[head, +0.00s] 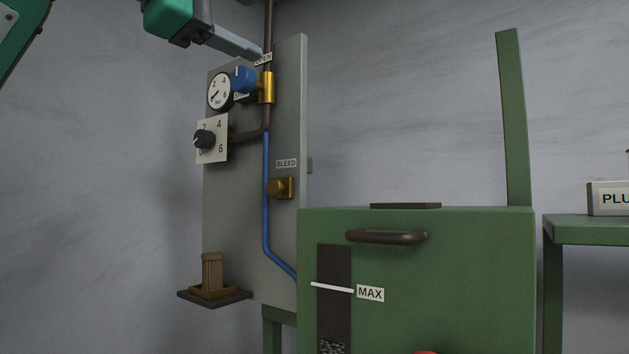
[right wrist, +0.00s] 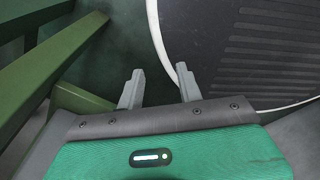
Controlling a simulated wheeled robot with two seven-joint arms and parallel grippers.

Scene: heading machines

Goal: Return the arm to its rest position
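My left gripper (head: 254,49) is at the top of the head view, its grey fingers pointing right. They end by the OPEN label, just above the blue valve knob (head: 243,79) on the grey panel (head: 230,225). The fingers overlap in this side view, so their gap is hidden, and I cannot tell whether they touch the panel parts. My right gripper (right wrist: 160,78) shows only in the right wrist view. Its two fingers stand apart with nothing between them, above the dark floor beside a round ribbed black surface (right wrist: 255,50).
The panel carries a gauge (head: 220,91), a black dial (head: 204,139) and a brass BLEED fitting (head: 283,188). A green machine box (head: 460,280) with a MAX mark and handle stands in front. A green table (head: 590,230) is at right. Green beams (right wrist: 50,55) lie left of my right gripper.

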